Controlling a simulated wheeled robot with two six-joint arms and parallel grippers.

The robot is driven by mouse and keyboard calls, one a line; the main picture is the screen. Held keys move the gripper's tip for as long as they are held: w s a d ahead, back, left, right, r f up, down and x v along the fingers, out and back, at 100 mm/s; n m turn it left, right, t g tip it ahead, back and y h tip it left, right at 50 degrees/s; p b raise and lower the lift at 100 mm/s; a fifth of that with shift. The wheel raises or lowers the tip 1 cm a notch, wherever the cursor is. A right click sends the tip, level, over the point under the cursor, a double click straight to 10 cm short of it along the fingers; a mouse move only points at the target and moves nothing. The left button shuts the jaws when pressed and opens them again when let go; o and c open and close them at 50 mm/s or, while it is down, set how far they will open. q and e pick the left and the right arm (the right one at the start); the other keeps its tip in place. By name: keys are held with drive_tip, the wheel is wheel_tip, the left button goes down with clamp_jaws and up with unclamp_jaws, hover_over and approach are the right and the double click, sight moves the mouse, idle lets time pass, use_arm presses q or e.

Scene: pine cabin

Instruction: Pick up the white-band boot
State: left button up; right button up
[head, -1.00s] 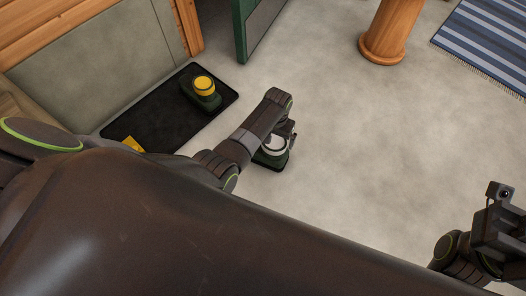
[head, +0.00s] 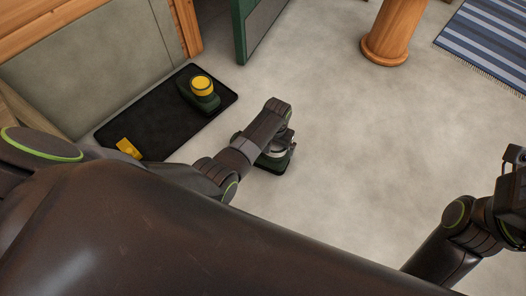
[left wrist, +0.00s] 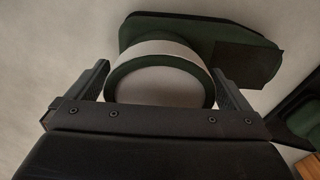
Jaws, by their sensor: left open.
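The white-band boot (head: 275,164) is dark green with a white band and stands on the grey floor, partly hidden behind my left forearm and gripper in the head view. My left gripper (head: 288,140) is at the boot. In the left wrist view, its two fingers (left wrist: 160,72) are apart, one on each side of the round boot top. The white band (left wrist: 150,47) shows between and beyond them, with the green foot stretching right. I cannot tell whether the fingers touch the boot. My right gripper (head: 512,190) is at the right edge, partly cut off, its jaws unclear.
A black mat (head: 160,125) lies at the left, bearing a green boot with a yellow band (head: 203,90) and a yellow item (head: 128,148). A wooden post (head: 385,38) and a striped rug (head: 488,45) are at the back. The middle floor is clear.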

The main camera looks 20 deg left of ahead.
use_arm(q)
drive_tip(key=c, duration=1.4)
drive_tip(key=shift+c, duration=0.9)
drive_tip(key=shift+r, duration=0.25)
